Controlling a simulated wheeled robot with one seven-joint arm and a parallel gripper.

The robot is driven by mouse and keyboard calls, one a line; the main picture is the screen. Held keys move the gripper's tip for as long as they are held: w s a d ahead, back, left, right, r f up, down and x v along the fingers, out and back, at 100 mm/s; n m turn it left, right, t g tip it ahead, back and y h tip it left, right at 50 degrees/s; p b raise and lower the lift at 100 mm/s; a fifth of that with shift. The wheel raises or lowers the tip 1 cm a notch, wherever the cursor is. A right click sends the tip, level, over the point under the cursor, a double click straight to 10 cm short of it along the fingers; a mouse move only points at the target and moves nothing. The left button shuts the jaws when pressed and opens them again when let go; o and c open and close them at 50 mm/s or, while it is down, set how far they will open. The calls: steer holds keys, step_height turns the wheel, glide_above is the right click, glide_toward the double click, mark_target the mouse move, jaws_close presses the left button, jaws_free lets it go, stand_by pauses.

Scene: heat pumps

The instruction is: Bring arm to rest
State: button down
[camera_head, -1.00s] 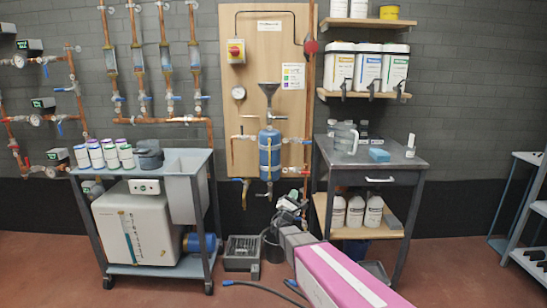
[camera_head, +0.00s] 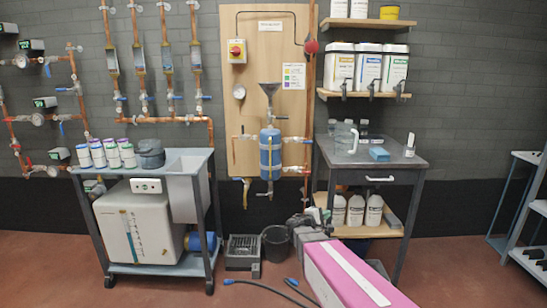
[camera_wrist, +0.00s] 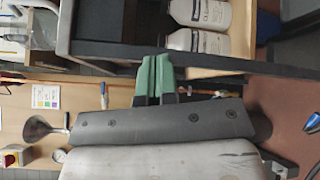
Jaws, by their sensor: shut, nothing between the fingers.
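My gripper (camera_wrist: 155,78) shows in the wrist view with its two green fingers side by side, shut and empty. In the head view my pink arm link reaches up from the bottom right, and the grey wrist end lies low in front of the workbench (camera_head: 372,158). The fingers are too small to make out clearly there. The wrist view looks sideways at the bench's lower shelf (camera_wrist: 215,66), where white bottles (camera_wrist: 198,42) stand beyond the fingers. I see no contact between gripper and bench.
A black bucket (camera_head: 276,243) and a grey crate (camera_head: 242,250) stand on the floor left of my wrist. Cables with blue ends (camera_head: 290,283) lie in front. A cart (camera_head: 135,165) with a white unit stands left, a shelf rack (camera_head: 525,215) right. Floor is open between bench and rack.

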steer(key=s+d+f+m+g+y, duration=0.45)
steer(key=s+f+m+g, duration=0.3)
steer(key=s, duration=0.35)
steer(key=s+a+f+m+g+y, duration=0.3)
steer(key=s+a+m+y, duration=0.1)
steer(key=s+a+y, duration=0.3)
steer(key=shift+s+a+f+y, duration=0.2)
steer(key=shift+s+a+y, duration=0.2)
steer(key=shift+s+y, duration=0.8)
